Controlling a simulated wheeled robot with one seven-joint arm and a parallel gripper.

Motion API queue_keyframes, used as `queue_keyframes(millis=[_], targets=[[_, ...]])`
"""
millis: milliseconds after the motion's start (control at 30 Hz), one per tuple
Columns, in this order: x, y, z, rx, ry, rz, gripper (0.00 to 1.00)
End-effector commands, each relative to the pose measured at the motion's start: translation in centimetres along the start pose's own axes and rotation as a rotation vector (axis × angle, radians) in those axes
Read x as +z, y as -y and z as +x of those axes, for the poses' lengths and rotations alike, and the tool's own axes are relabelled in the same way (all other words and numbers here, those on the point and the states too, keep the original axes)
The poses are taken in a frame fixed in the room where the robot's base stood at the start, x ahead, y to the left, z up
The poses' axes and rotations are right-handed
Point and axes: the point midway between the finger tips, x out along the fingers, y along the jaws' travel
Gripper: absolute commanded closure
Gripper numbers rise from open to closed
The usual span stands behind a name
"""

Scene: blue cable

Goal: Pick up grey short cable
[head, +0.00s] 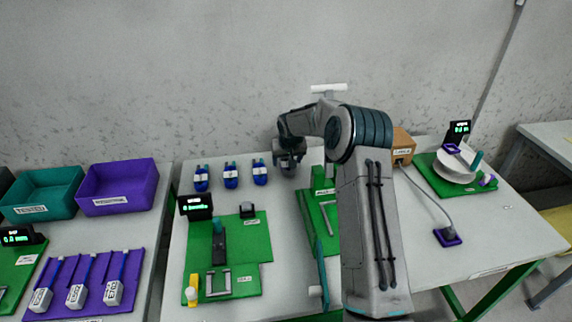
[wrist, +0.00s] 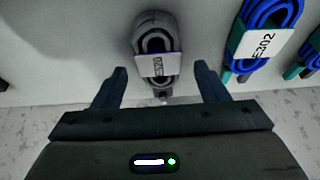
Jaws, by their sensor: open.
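The grey short cable (wrist: 156,45) is a coiled bundle with a white label band, lying on the white table near its back edge. In the wrist view it sits just beyond and between the two fingers of my gripper (wrist: 160,88), which are apart with nothing held. Its near end reaches toward the gap between the fingertips. In the head view my gripper (head: 289,158) is at the back of the table, right of the blue cables, and the grey cable is mostly hidden by it.
Several blue cable bundles (head: 231,175) with white labels stand in a row left of my gripper; one (wrist: 262,38) shows close by in the wrist view. Green mats (head: 240,240) with fixtures lie nearer. A cardboard box (head: 403,147) is right of my arm. The wall is close behind.

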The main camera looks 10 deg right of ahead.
Motion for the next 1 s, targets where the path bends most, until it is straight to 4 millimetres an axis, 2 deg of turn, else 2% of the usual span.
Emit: queue_keyframes(millis=[200,833,867,1000], targets=[[-0.1,-0.1,1.5,0.001,-0.001,0.000,0.33],[0.1,0.0,1.9,0.000,-0.001,0.000,0.33],[0.1,0.0,1.8,0.000,-0.001,0.001,0.35],[0.1,0.0,1.8,0.000,-0.001,0.000,0.74]])
